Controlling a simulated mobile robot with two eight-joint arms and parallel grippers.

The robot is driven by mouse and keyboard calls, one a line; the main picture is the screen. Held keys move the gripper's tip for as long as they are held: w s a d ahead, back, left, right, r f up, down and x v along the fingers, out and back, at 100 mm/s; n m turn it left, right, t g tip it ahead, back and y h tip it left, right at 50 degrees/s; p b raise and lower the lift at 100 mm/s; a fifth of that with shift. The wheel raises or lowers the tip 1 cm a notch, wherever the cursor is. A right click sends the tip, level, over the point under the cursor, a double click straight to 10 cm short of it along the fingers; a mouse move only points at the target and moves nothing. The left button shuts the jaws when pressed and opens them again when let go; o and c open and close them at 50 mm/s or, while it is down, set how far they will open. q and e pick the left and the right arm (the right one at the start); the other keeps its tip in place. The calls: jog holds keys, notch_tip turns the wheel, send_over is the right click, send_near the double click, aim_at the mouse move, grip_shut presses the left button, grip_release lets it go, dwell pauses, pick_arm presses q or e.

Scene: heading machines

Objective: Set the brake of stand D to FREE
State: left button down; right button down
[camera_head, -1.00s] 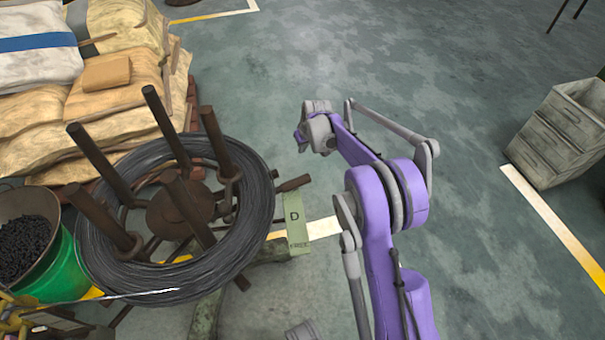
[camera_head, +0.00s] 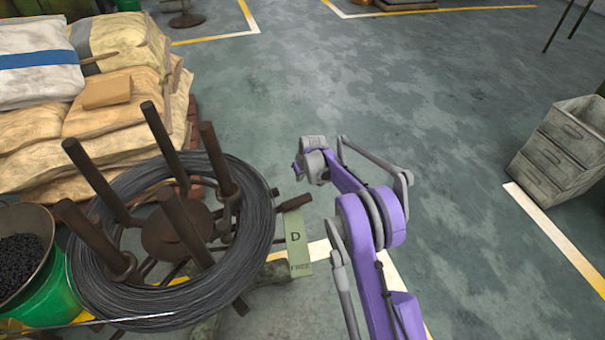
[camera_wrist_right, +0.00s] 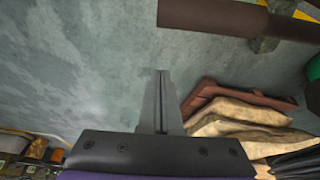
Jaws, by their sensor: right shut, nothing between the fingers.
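Stand D carries a coil of dark wire (camera_head: 258,215) around several upright rusty posts (camera_head: 180,226). A pale green plate (camera_head: 297,240) at its right side reads "D" and "FREE". A brown bar (camera_head: 294,202) sticks out just above the plate; I cannot tell for sure that it is the brake lever. My right gripper (camera_head: 296,171) is just above the bar's end in the head view. In the right wrist view its fingers (camera_wrist_right: 161,78) are shut and empty, with a brown bar (camera_wrist_right: 235,18) beyond them at upper right. My left gripper is not in view.
Stacked sacks (camera_head: 110,130) on a pallet stand behind the coil. A green bucket (camera_head: 55,295) of dark pieces is at the left. The floor between is clear.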

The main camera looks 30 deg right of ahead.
jog(key=s+f, duration=0.2)
jog(key=s, duration=0.1)
jog(key=shift+s+a+b, duration=0.1)
jog(key=shift+s+b, duration=0.15)
jog(key=shift+b, duration=0.1)
